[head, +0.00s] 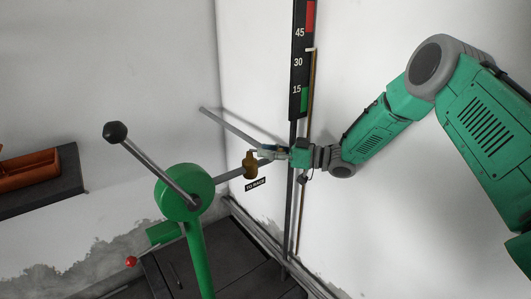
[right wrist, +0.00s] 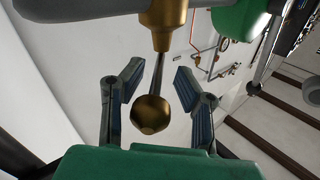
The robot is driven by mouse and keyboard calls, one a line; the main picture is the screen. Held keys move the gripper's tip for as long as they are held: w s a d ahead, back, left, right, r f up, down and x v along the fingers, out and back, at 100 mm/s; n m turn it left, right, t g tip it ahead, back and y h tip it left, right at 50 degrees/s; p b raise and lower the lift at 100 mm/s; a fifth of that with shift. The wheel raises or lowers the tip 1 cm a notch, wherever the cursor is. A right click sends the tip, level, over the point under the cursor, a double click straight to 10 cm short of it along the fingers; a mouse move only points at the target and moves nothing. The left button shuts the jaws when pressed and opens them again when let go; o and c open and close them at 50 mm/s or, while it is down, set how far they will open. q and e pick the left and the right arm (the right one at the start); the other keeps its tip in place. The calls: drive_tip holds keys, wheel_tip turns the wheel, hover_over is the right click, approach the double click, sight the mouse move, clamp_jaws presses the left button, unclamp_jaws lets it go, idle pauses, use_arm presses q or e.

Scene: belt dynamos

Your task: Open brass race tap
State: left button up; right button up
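The brass race tap (head: 251,166) sits on a grey pipe near the back wall, just above a small black label (head: 255,185). My right gripper (head: 268,154) reaches it from the right in the head view. In the right wrist view the tap's round brass knob (right wrist: 151,114) lies between the two spread fingers of the right gripper (right wrist: 158,70). Its thin stem runs up to a brass body (right wrist: 163,22). Gaps show between the knob and both fingers, so the gripper is open around it. My left gripper is out of view.
A green wheel hub with a black-knobbed crank (head: 183,191) stands left of the tap on a green post. A dark gauge board (head: 300,62) and thin vertical rods are on the wall behind my right arm. An orange tray (head: 28,169) rests on a dark shelf at left.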

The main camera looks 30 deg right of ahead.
wheel_tip(320, 180, up, 10)
drive_tip(key=shift+a+f, duration=0.15)
drive_tip(key=shift+f, duration=0.1)
drive_tip(key=shift+c, duration=0.3)
